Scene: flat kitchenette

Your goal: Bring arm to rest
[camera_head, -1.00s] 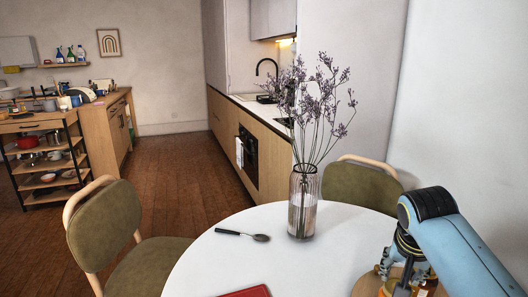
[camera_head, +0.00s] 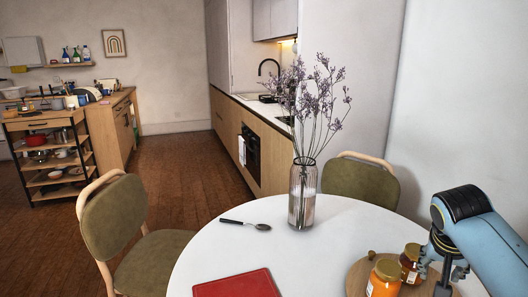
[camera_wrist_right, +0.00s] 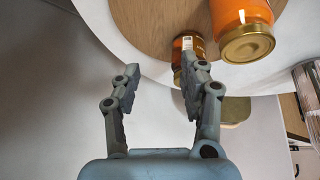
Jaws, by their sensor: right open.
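My right arm comes in at the lower right of the head view, with its blue link bent down over the table. My right gripper (camera_head: 443,274) hangs beside the right side of a round wooden board (camera_head: 357,280). It also shows in the right wrist view (camera_wrist_right: 158,80), with its fingers apart and nothing between them. An orange jar with a gold lid (camera_head: 384,280) and a darker jar (camera_head: 411,262) stand on the board. In the wrist view, one jar (camera_wrist_right: 187,46) is close to a fingertip; I cannot tell whether they touch. My left gripper is not in view.
The round white table (camera_head: 330,245) carries a glass vase with purple flowers (camera_head: 302,195), a dark spoon (camera_head: 245,225) and a red book or folder (camera_head: 237,284). Green chairs (camera_head: 122,222) (camera_head: 362,182) stand around it. A white wall (camera_head: 460,100) is behind my right arm.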

